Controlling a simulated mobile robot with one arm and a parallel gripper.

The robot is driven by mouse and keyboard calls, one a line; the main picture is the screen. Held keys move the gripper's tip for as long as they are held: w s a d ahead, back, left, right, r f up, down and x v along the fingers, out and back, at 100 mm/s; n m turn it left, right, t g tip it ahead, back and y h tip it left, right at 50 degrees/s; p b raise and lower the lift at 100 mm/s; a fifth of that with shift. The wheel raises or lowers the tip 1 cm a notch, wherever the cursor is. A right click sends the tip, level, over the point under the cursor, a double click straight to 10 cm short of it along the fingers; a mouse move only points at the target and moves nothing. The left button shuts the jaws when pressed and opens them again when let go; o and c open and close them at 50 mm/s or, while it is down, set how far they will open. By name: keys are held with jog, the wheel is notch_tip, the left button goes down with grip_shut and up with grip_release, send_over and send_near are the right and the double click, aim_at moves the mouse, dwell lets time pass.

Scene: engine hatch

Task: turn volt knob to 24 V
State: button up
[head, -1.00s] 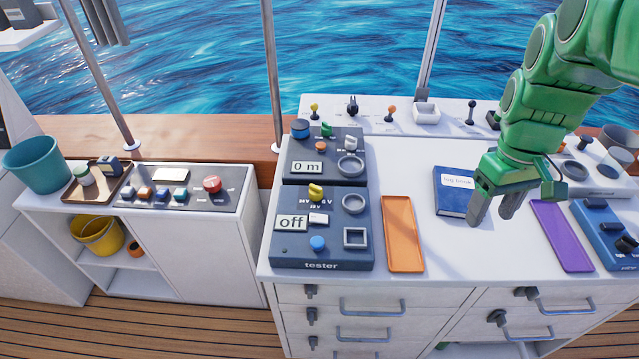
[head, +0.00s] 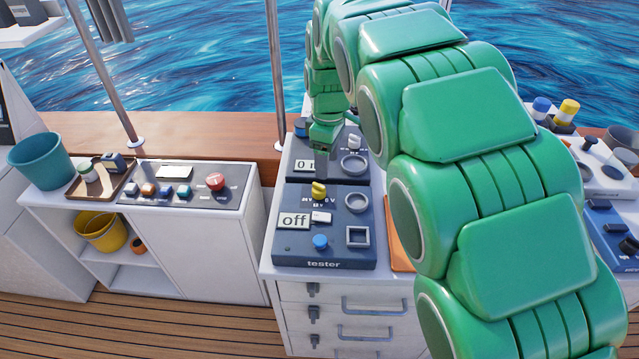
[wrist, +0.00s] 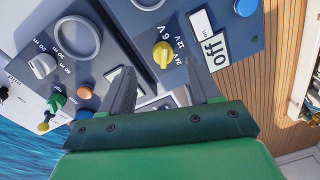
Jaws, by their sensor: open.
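The yellow volt knob (head: 318,189) sits on the dark blue tester panel (head: 282,257), above a display (head: 293,220) that reads "off". In the wrist view the knob (wrist: 162,53) shows with the marks 24 V, 12 V and 6 V around it. I cannot tell which mark it points to. My gripper (head: 322,175) is open and empty, pointing down just behind the knob in the head view. In the wrist view its two fingers (wrist: 158,70) stand apart, with the knob just beyond the gap between their tips. They do not appear to touch it.
Behind the tester is a second panel (head: 300,183) with a grey knob (head: 354,142) and a ring. The tester also has a blue button (head: 320,241), a round ring (head: 357,202) and a square frame (head: 358,236). My arm hides much of the bench to the right.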

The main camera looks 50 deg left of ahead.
aim_at(320, 185)
jog(key=shift+s+a+f, duration=0.25)
jog(key=shift+s+a, duration=0.25)
jog(key=shift+a, duration=0.2)
jog(key=shift+f, duration=0.15)
notch_tip(320, 185, down, 8)
jog(key=shift+s+d+r, duration=0.15)
jog(key=shift+r, duration=0.1)
jog(key=c, duration=1)
jog(key=shift+c, duration=0.2)
